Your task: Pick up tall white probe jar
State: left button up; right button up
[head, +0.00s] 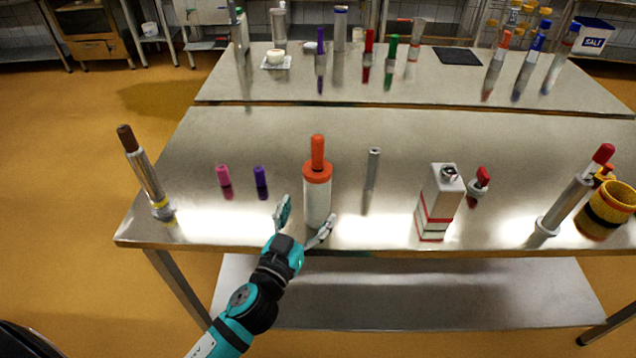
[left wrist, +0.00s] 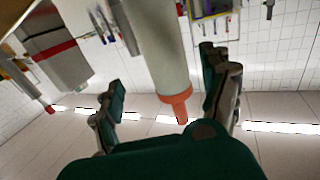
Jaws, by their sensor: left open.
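The tall white probe jar (head: 317,203) stands upright near the front edge of the near table, with an orange lid and an orange handle on top. It also shows between my fingers in the left wrist view (left wrist: 158,45), where its orange top (left wrist: 176,104) hangs downward in the picture. My left gripper (head: 306,217) is open, with one finger on each side of the jar's lower body. In the left wrist view my fingers (left wrist: 160,88) show gaps to the jar on both sides. My right gripper is in neither view.
A slim grey cylinder (head: 373,168) and a white-and-red carton (head: 440,203) stand right of the jar. A metal tube with a brown top (head: 147,178) stands at the left corner.

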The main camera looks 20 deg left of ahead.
aim_at(312, 199)
pick_arm(q)
jog(key=shift+w, duration=1.25)
jog(key=shift+w+r+p, duration=0.1)
jog(key=shift+w+p, duration=0.25)
jog(key=shift+p, duration=0.05)
jog(key=w+p, duration=0.1)
jog(key=w, duration=0.2)
jog(key=shift+w+a, duration=0.1)
jog(key=shift+w, duration=0.7)
jog(key=shift+s, duration=0.1)
jog(key=shift+c, duration=1)
jog(key=c, duration=1.2)
